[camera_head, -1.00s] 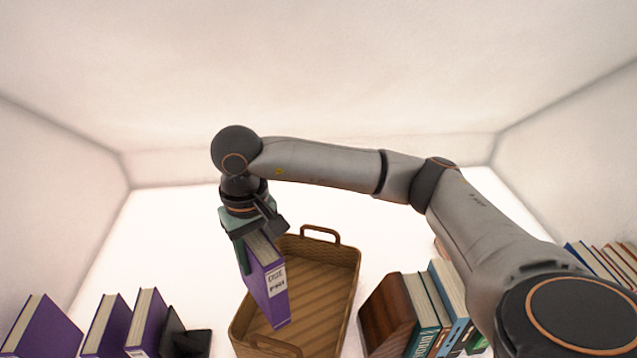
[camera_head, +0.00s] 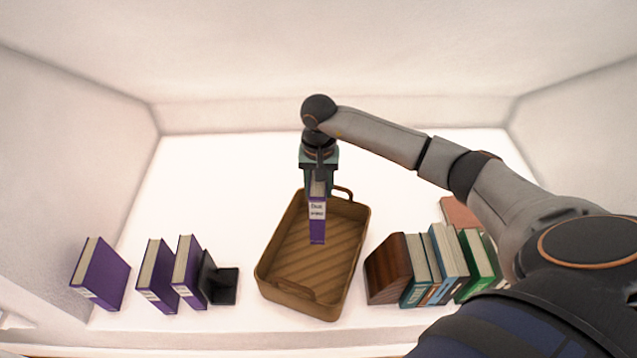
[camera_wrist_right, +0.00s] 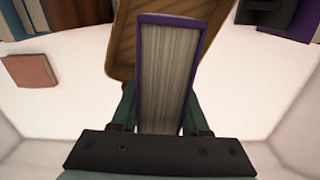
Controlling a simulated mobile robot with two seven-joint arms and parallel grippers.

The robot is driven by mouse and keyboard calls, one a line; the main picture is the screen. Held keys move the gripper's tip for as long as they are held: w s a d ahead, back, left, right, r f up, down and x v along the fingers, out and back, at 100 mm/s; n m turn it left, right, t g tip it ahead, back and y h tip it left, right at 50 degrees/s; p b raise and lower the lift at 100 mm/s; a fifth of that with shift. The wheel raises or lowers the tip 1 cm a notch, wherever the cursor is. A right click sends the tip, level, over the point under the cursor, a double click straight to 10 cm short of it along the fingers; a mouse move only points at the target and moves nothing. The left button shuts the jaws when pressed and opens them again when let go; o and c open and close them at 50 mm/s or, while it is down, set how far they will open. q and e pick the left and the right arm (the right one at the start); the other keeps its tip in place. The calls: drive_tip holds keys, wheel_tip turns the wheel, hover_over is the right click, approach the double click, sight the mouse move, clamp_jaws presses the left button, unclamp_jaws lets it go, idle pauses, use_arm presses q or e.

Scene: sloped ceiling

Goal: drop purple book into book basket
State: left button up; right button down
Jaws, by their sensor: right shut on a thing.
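A purple book (camera_head: 317,222) with a white label hangs upright from my right gripper (camera_head: 318,178), over the brown basket (camera_head: 274,255) in the head view. My right gripper is shut on the book's upper end. In the right wrist view the book (camera_wrist_right: 172,75) shows its pale page edges between the green fingers, and part of the basket (camera_wrist_right: 122,45) lies behind it. The book appears above the basket floor; whether it touches cannot be told. The visible basket floor is bare. My left gripper is not in view.
Several purple books (camera_head: 108,275) stand left of the basket, beside a black bookend (camera_head: 222,285). A brown wooden bookend (camera_head: 387,272) and several books (camera_head: 450,262) stand to the right. A reddish book (camera_wrist_right: 30,70) lies flat. White surface behind the basket is clear.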

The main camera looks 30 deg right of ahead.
wheel_tip(320, 180, down, 4)
drive_tip(key=shift+f+b, duration=0.25)
drive_tip(key=shift+b, duration=0.95)
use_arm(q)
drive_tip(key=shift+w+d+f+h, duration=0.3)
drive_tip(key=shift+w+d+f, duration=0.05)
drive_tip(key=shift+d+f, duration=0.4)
use_arm(e)
drive_tip(key=c, duration=0.7)
unclamp_jaws()
drive_tip(key=o, duration=0.4)
drive_tip(key=shift+s+f, duration=0.1)
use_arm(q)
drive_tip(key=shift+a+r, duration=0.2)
use_arm(e)
wheel_tip(320, 180, up, 13)
drive_tip(key=shift+f, duration=0.1)
